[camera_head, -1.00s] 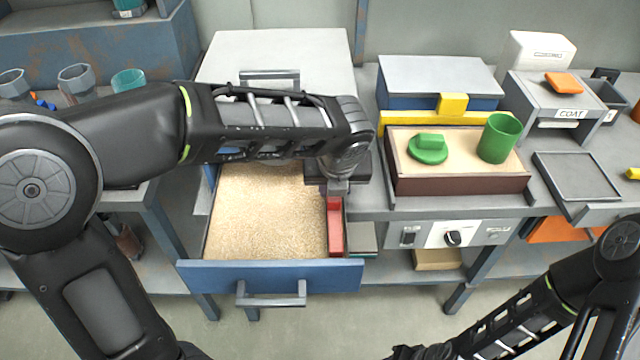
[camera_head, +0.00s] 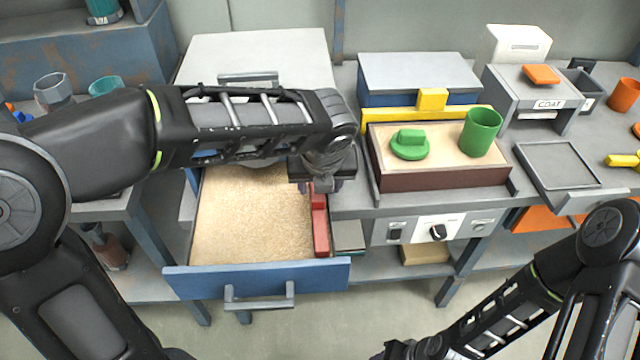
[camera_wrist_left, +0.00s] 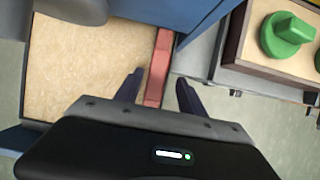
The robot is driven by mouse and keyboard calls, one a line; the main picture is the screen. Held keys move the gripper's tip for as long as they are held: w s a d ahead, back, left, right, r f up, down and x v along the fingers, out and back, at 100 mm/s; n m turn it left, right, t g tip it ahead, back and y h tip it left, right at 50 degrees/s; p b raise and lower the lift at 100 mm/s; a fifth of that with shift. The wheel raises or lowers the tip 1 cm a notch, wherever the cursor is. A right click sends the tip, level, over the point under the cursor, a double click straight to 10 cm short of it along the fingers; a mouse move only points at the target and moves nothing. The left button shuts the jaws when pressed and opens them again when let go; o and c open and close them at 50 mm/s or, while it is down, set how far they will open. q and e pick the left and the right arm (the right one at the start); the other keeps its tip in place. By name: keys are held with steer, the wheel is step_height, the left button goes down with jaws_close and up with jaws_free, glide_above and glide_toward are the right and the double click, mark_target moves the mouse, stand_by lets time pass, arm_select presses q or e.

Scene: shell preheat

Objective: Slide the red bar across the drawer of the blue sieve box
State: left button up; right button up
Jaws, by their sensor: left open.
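The blue sieve box's drawer (camera_head: 258,280) is pulled out and filled with pale grain (camera_head: 245,215). The red bar (camera_head: 320,225) lies lengthwise along the drawer's right side; its far part is hidden under my left gripper in the head view. In the left wrist view the red bar (camera_wrist_left: 158,65) runs between the open fingers of my left gripper (camera_wrist_left: 158,88). The fingers are apart, one on either side of the bar; I cannot tell how far down they reach. My right gripper is not clearly visible; only its arm shows at the lower right.
Right of the drawer stands a brown tray (camera_head: 440,178) with a green knobbed lid (camera_head: 409,146) and a green cup (camera_head: 481,132). A yellow bar (camera_head: 432,99) is behind it. An empty grey tray (camera_head: 556,166) lies further right. Open floor lies before the drawer.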

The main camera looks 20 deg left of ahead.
arm_select(q)
steer(key=v, duration=0.6)
steer(key=shift+d+r+p, duration=0.1)
steer(key=shift+r+p, duration=0.1)
steer(key=shift+p, duration=0.15)
